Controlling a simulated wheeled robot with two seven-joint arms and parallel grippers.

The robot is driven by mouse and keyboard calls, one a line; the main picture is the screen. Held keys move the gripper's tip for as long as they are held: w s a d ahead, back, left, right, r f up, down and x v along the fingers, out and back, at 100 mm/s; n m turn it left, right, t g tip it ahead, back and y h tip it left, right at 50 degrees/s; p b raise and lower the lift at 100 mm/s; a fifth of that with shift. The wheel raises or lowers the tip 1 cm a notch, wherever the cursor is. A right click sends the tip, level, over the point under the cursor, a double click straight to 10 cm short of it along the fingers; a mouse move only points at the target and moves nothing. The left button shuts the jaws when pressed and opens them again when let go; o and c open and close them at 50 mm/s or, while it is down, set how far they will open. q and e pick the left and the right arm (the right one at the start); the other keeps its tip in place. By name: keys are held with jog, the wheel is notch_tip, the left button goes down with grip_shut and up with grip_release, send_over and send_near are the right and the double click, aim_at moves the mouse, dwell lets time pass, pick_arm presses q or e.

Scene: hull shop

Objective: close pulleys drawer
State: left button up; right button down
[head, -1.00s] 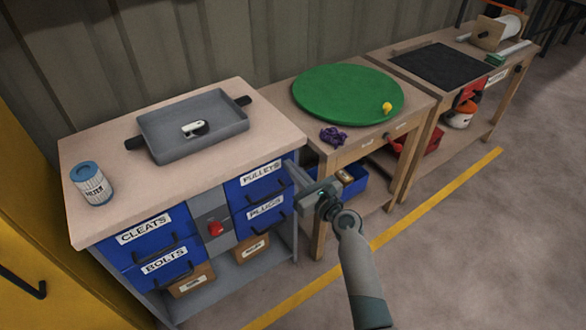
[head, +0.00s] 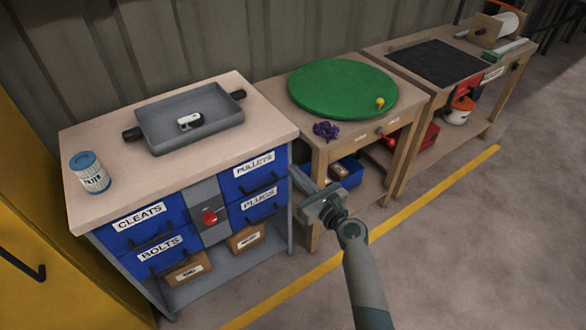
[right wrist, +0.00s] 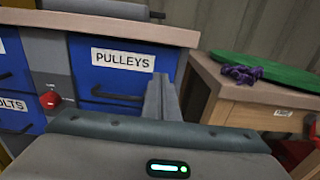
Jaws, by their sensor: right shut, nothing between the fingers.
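The PULLEYS drawer (head: 253,177) is the blue upper right drawer of the cabinet, with a white label and a dark bar handle. Its front looks flush with the PLUGS drawer (head: 256,207) below it, and I see no gap under the worktop. It also shows in the right wrist view (right wrist: 121,77). My right gripper (head: 298,175) is shut and empty. Its fingertips (right wrist: 162,88) are just right of the drawer front, near the cabinet's right edge; I cannot tell whether they touch it. My left gripper is not in view.
CLEATS (head: 140,224) and BOLTS (head: 160,254) drawers sit left of a red knob (head: 209,217). A wooden table (head: 318,152) stands close on the right.

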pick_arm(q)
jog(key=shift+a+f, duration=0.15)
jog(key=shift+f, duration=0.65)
pick_arm(e)
jog(key=v, duration=0.8)
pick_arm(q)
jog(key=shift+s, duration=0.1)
pick_arm(e)
jog(key=shift+w, duration=0.1)
